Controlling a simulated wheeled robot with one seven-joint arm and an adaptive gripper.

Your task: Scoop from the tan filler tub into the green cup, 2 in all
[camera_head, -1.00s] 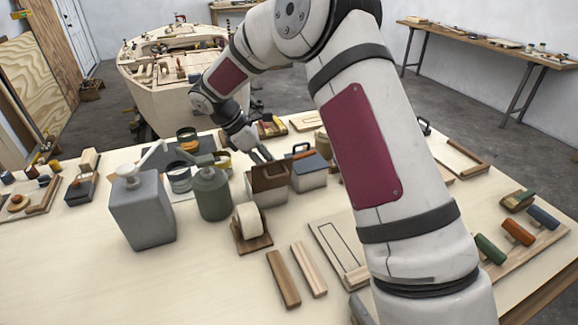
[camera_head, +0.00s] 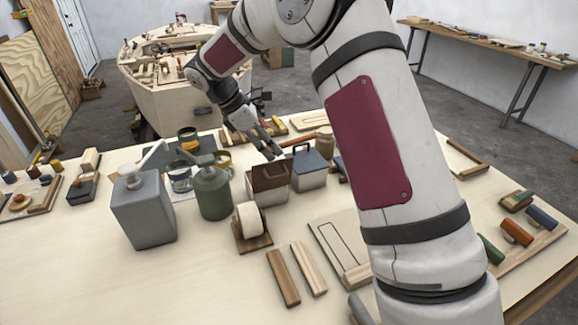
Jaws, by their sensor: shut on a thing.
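My gripper (camera_head: 266,142) is above the back of the table, behind the brown-lidded box, pointing down and right. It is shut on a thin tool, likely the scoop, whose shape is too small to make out. A tan tub (camera_head: 325,142), which looks like the filler tub, stands right of my gripper and is partly hidden by the blue-lidded box and my arm.
A brown-lidded box (camera_head: 270,183) and a blue-lidded box (camera_head: 309,168) stand in front of my gripper. The front left tabletop (camera_head: 90,265) is clear.

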